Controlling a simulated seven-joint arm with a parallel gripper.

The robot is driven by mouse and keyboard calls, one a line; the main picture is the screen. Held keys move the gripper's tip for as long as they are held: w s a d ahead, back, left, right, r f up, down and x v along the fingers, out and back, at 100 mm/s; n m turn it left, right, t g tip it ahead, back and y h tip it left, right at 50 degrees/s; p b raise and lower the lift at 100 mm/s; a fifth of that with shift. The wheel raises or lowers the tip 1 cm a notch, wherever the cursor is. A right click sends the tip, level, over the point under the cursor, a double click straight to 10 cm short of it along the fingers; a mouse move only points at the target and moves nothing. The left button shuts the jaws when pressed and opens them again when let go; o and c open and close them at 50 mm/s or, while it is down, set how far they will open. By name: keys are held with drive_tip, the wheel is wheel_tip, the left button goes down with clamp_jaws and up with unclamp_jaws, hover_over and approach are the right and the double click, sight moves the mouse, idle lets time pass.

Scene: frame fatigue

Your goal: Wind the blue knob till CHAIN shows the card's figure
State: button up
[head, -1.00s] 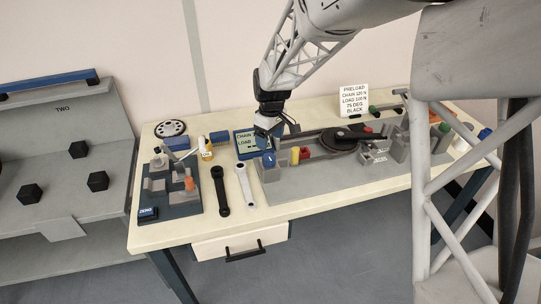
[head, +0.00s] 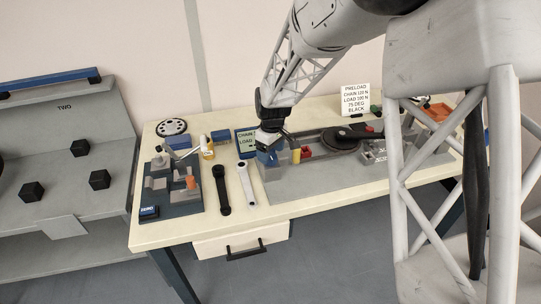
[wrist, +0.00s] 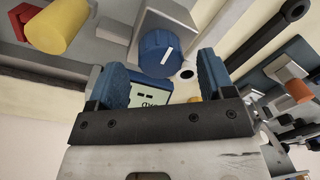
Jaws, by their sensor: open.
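The blue knob (wrist: 159,53), with a white pointer line, sits on a grey block in the wrist view. My gripper (wrist: 166,75) is open, with one blue finger pad on each side of the knob's near edge; I cannot tell whether either pad touches it. In the head view my gripper (head: 267,150) covers most of the knob. The display (head: 246,142) reads CHAIN and LOAD, its values too small to read. It also shows partly in the wrist view (wrist: 152,96), upside down. The white card (head: 356,100) appears to read PRELOAD, CHAIN 120 N, LOAD 100 N, 75 DEG, BLACK.
A black wrench (head: 221,190) and a light wrench (head: 246,184) lie left of the fixture. A dark block fixture (head: 170,195) stands at the table's left end.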

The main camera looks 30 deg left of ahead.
drive_tip(key=shift+f, duration=0.95)
drive_tip(key=c, duration=0.9)
drive_tip(key=shift+m, duration=0.3)
drive_tip(key=shift+m, duration=1.9)
drive_tip(key=o, duration=0.9)
drive_tip(key=shift+r, duration=0.1)
